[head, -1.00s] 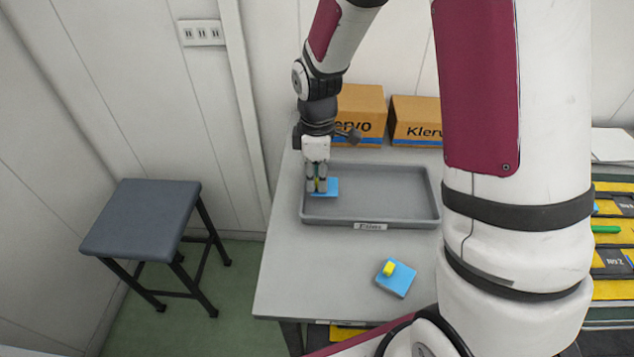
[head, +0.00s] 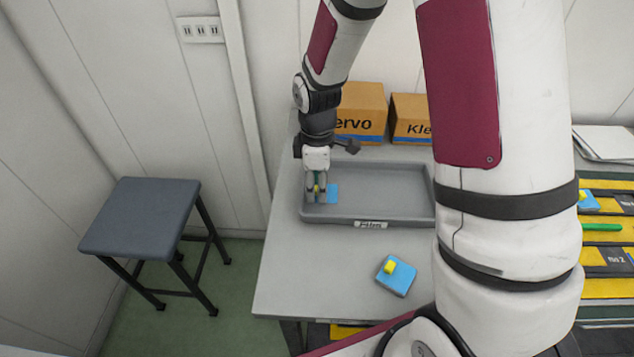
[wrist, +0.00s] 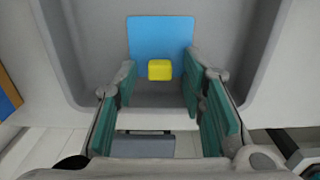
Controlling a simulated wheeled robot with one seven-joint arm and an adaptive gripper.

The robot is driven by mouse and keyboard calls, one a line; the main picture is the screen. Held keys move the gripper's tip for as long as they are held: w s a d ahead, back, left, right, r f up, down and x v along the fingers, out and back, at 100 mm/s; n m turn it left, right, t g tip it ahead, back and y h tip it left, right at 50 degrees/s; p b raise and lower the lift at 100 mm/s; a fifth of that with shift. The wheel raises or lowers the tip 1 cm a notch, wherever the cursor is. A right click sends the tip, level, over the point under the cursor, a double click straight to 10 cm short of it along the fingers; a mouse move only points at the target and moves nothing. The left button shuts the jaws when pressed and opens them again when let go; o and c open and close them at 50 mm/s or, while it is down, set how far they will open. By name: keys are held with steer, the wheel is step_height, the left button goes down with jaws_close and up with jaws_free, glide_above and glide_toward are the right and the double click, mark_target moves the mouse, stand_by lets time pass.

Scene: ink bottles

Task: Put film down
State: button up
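A blue film (head: 332,193) with a small yellow tab lies at the left end of a grey tray (head: 385,214), whose front label seems to read "Films". In the wrist view the film (wrist: 160,35) is a flat blue square, and its yellow tab (wrist: 160,70) shows at its near edge. My gripper (head: 316,197) is low inside the tray at the film. In the wrist view my gripper (wrist: 159,82) has its teal-padded fingers apart, one on each side of the tab, with gaps between. In the head view the fingers hide part of the film.
Another blue piece with a yellow tab (head: 396,277) lies on the table (head: 300,275) before the tray. Two cardboard boxes (head: 362,112) stand behind it. A stool (head: 140,218) is at left. Yellow-and-black trays with a green item (head: 602,227) are at right.

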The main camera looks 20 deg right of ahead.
mark_target(317, 188)
steer(key=shift+r, duration=0.1)
step_height(317, 188, up, 13)
steer(key=s+d+r+m+t, duration=0.2)
steer(key=s+r+m, duration=0.5)
steer(key=s+r, duration=0.4)
steer(key=s+r+m+t, duration=0.1)
steer(key=s+m, duration=0.5)
steer(key=s, duration=0.6)
steer(key=shift+s+r+m+t+p, duration=0.3)
steer(key=shift+s+r+t+p, duration=0.1)
steer(key=shift+p, duration=0.05)
steer(key=shift+r+p, duration=0.55)
steer(key=shift+r, duration=0.2)
